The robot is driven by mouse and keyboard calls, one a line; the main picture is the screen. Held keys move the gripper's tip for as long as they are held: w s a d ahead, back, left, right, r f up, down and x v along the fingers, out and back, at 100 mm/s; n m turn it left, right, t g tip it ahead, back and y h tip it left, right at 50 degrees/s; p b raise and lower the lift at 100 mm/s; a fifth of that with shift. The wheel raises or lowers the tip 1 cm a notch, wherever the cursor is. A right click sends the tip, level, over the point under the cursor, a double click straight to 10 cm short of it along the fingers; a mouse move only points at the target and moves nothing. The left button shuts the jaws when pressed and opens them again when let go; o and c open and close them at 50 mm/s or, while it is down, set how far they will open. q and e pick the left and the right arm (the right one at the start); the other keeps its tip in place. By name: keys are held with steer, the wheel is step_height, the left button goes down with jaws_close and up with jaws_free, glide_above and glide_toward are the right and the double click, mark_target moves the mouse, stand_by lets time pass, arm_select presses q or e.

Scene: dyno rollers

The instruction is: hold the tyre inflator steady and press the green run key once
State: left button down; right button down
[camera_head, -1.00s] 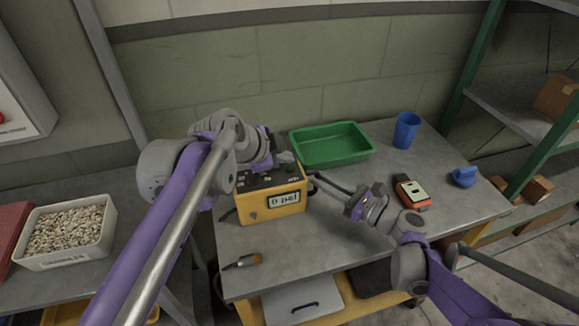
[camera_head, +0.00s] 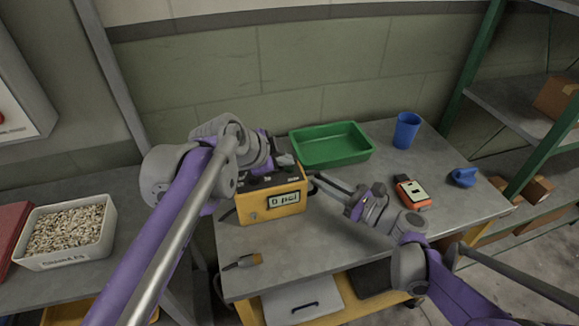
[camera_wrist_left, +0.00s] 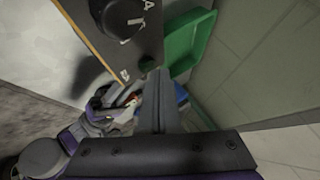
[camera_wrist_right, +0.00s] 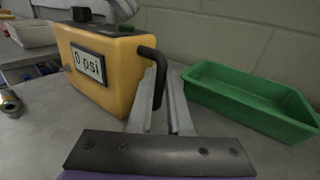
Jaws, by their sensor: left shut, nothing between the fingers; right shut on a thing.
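The yellow tyre inflator (camera_head: 255,206) stands on the grey bench, its display (camera_head: 283,200) reading 0 psi. In the left wrist view its dark top panel (camera_wrist_left: 140,45) carries a black knob (camera_wrist_left: 122,17) and the green run key (camera_wrist_left: 147,63). My left gripper (camera_head: 287,160) is shut and empty over the panel; its fingertips (camera_wrist_left: 156,75) appear close to the green key, and I cannot tell whether they touch it. The key also shows in the right wrist view (camera_wrist_right: 126,28). My right gripper (camera_wrist_right: 162,85) is shut on the inflator's black side handle (camera_wrist_right: 152,52).
A green tray (camera_head: 330,160) lies behind the inflator, with a blue cup (camera_head: 405,131) to its right. An orange-black device (camera_head: 411,191) and a blue object (camera_head: 464,177) lie at the right. A small tool (camera_head: 243,262) lies at the front left.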

arm_select(q)
steer(key=shift+f, duration=0.35)
stand_by(0.7)
stand_by(0.4)
steer(key=shift+r, duration=0.8)
steer(key=shift+r, duration=2.5)
arm_select(e)
steer(key=c, duration=0.8)
jaws_free()
steer(key=shift+o, duration=0.2)
steer(key=shift+s+d, duration=0.1)
